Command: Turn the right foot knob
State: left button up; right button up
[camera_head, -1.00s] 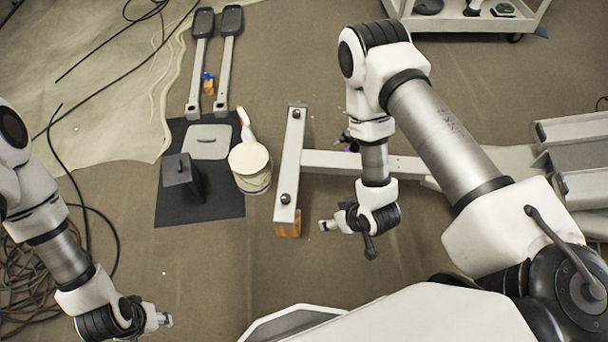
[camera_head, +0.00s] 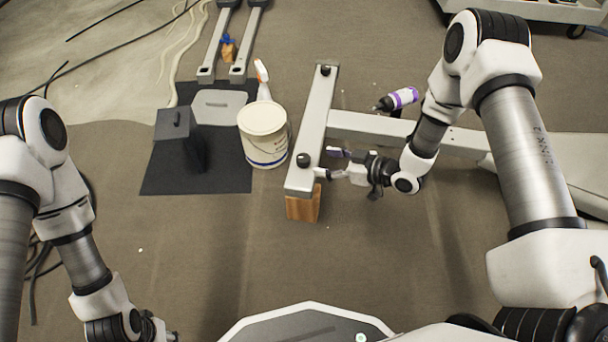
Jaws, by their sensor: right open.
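A grey metal foot bar (camera_head: 314,120) carries two black knobs: a near knob (camera_head: 303,160) and a far knob (camera_head: 325,70). The bar's near end rests on a wooden block (camera_head: 303,205). My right gripper (camera_head: 329,163) is open, pointing left, just right of the near knob. A small gap shows between its fingertips and the knob; whether they are level with it I cannot tell. My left gripper (camera_head: 163,334) hangs at the bottom left, partly cut off, far from the bar.
A grey beam (camera_head: 400,130) runs right from the bar. The floor in front is clear.

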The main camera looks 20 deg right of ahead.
aim_at(305, 158)
jog(key=b+x, duration=0.3)
jog(key=x, duration=0.4)
jog(key=shift+w+a+b, duration=0.2)
jog(key=shift+a+b, duration=0.05)
jog(key=shift+b, duration=0.05)
jog(key=c, duration=1.2)
